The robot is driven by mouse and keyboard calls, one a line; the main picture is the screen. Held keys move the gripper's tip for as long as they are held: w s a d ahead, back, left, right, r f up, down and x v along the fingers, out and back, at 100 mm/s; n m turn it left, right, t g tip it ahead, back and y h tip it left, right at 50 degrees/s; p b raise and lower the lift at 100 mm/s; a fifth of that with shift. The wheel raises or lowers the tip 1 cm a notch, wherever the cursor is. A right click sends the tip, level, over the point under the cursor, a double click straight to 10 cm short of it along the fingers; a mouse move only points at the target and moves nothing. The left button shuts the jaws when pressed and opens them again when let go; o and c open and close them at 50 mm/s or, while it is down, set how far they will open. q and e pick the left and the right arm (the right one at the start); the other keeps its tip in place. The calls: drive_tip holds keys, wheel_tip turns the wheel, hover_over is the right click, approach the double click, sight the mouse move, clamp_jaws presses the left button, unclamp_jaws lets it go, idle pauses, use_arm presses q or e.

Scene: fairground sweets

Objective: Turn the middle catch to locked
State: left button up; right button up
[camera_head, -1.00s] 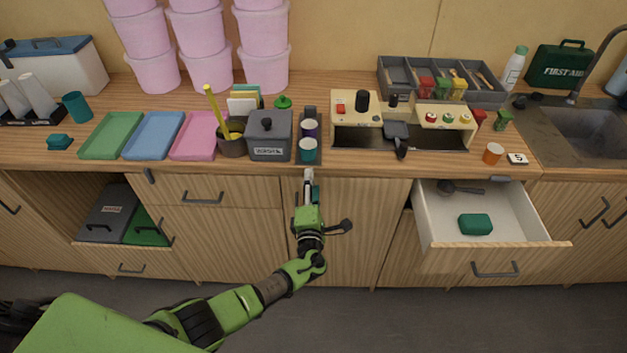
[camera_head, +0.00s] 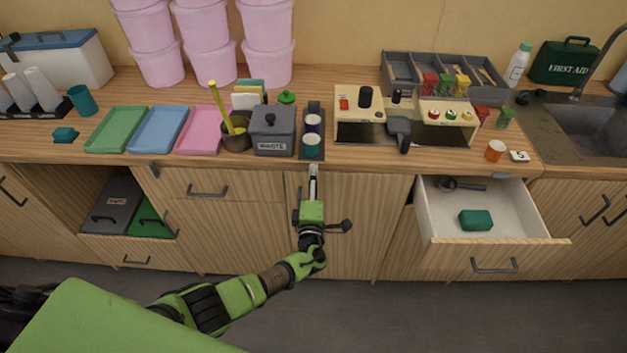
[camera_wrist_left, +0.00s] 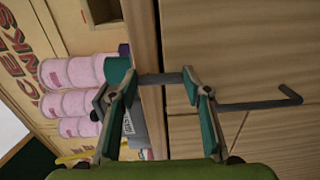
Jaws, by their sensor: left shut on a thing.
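My left gripper (camera_head: 314,172) reaches up to the counter's front edge, above the middle cabinet door (camera_head: 355,225). In the left wrist view its two fingers (camera_wrist_left: 163,95) are apart, with a grey bar, the middle catch (camera_wrist_left: 160,78), between them. The bar spans from the counter edge toward the cabinet front. The gripper is shut on this catch; in the head view the fingers mostly hide it. Another dark catch (camera_head: 154,171) hangs from the edge at the left. My right gripper is not in view.
The right drawer (camera_head: 497,257) is open, with a green object (camera_head: 475,220) inside. A longer grey handle (camera_wrist_left: 260,104) shows near the fingers in the wrist view.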

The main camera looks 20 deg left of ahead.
use_arm(q)
drive_tip(key=o, duration=1.1)
drive_tip(key=v, duration=1.2)
